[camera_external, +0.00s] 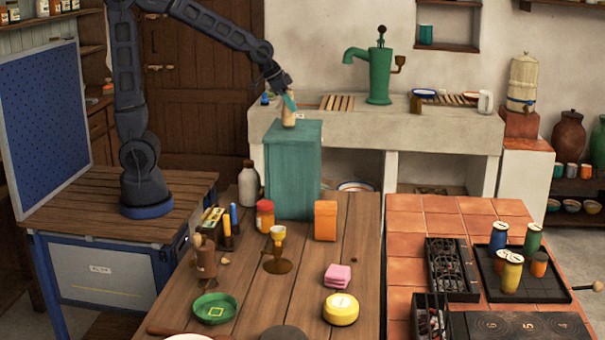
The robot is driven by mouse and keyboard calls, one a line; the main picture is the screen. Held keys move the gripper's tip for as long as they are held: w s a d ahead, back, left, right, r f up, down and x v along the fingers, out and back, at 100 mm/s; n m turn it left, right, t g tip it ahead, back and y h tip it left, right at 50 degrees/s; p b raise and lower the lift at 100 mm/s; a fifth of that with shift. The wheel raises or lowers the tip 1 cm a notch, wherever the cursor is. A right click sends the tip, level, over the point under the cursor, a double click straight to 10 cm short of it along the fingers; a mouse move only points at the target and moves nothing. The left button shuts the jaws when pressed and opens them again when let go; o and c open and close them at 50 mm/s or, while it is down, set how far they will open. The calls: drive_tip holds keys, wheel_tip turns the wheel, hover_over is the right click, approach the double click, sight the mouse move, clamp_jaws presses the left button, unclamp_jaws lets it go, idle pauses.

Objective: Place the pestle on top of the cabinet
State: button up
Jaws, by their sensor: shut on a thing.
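The teal cabinet (291,175) stands at the back of the plank table, and its flat top is clear apart from what my gripper holds. My gripper (288,98) reaches down from the upper left over the cabinet top. It is shut on a pale wooden piece, which looks like the pestle (289,117). The pestle is roughly upright, its lower end at or just above the cabinet top; I cannot tell whether it touches. My fingers partly hide its upper part.
A green pump (380,72) rises from the stone sink counter (440,130) behind.

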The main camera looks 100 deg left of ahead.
drive_tip(key=shift+f, duration=0.4)
drive_tip(key=shift+f, duration=0.1)
drive_tip(key=o, duration=1.1)
drive_tip(key=v, duration=1.2)
drive_tip(key=s+d+f, duration=0.1)
drive_tip(key=s+d, duration=0.4)
drive_tip(key=s, duration=0.1)
drive_tip(key=s+d+f+m+g, duration=0.1)
drive_tip(key=s+d+f, duration=0.1)
drive_tip(key=s+d, duration=0.4)
drive_tip(key=s+d+f+m+h, duration=0.1)
drive_tip(key=s+d+f, duration=0.1)
drive_tip(key=s+d, duration=0.4)
drive_tip(key=shift+s+f, duration=0.25)
drive_tip(key=shift+s, duration=0.5)
